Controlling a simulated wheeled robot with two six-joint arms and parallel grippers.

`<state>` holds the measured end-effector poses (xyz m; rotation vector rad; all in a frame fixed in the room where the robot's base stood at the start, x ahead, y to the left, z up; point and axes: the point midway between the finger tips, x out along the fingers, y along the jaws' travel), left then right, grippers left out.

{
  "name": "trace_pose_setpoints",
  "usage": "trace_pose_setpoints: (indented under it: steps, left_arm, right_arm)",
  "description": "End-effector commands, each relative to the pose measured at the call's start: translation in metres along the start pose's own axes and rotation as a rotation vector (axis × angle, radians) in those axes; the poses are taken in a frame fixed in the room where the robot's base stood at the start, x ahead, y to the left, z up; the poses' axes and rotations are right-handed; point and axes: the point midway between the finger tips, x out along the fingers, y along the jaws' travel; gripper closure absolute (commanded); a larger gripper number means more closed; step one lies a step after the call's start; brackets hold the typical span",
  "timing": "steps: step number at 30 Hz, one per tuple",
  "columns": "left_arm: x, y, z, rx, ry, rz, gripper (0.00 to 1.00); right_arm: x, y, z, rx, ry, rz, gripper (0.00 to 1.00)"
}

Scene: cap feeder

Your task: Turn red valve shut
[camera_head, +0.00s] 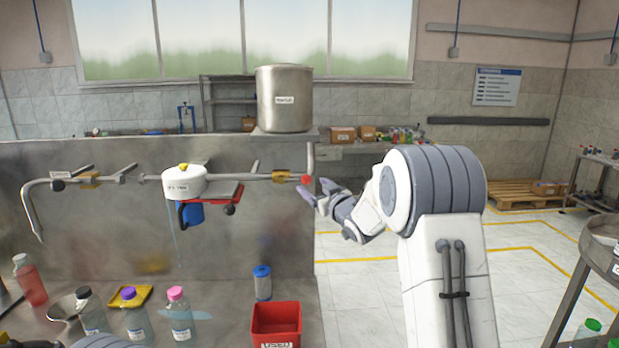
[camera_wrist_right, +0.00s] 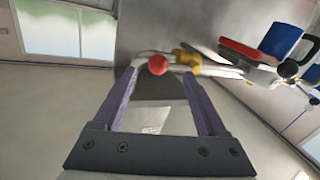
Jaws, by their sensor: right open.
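The red valve shows as a round red knob (camera_head: 306,180) at the right end of a metal pipe, by the upright bend. In the right wrist view the red knob (camera_wrist_right: 157,65) lies between the tips of my two purple fingers, nearer the left one. My right gripper (camera_head: 315,190) is open, with its fingertips close to the knob. It also shows open in the right wrist view (camera_wrist_right: 161,73). I cannot tell whether a finger touches the knob.
A white filter housing (camera_head: 184,182) with a red bracket (camera_head: 215,192) and blue cup (camera_head: 192,214) sits on the pipe; a thin stream falls below. A steel pot (camera_head: 284,98) stands above. Bottles, a blue-capped cylinder (camera_head: 262,284) and a red bin (camera_head: 276,324) stand on the counter below.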

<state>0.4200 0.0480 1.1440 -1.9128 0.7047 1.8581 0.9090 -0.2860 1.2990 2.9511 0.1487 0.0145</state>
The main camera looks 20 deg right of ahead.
Motion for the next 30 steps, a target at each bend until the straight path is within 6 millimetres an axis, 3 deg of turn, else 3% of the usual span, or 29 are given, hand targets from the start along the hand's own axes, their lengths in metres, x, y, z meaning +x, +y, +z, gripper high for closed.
trace_pose_setpoints:
  steps: [6, 17, 18, 24, 30]
  left_arm:
    - [-0.015, 0.001, -0.001, -0.001, 0.0, 0.0, 0.5]
    - [-0.017, 0.001, -0.001, -0.001, 0.0, 0.0, 0.5]
    - [-0.017, 0.001, -0.001, -0.001, 0.0, 0.0, 0.5]
    - [-0.017, 0.001, -0.001, -0.001, 0.0, 0.0, 0.5]
    - [-0.017, 0.001, -0.001, -0.001, 0.0, 0.0, 0.5]
  right_arm:
    - [0.029, -0.001, -0.002, 0.0, -0.001, -0.002, 0.25]
    - [0.036, -0.001, 0.0, 0.0, 0.0, 0.0, 0.25]
    - [0.036, -0.001, 0.0, 0.0, 0.0, 0.0, 0.29]
    - [0.036, 0.0, 0.0, 0.0, 0.0, 0.001, 1.0]
    - [0.036, 0.0, -0.001, 0.001, 0.001, 0.001, 1.0]
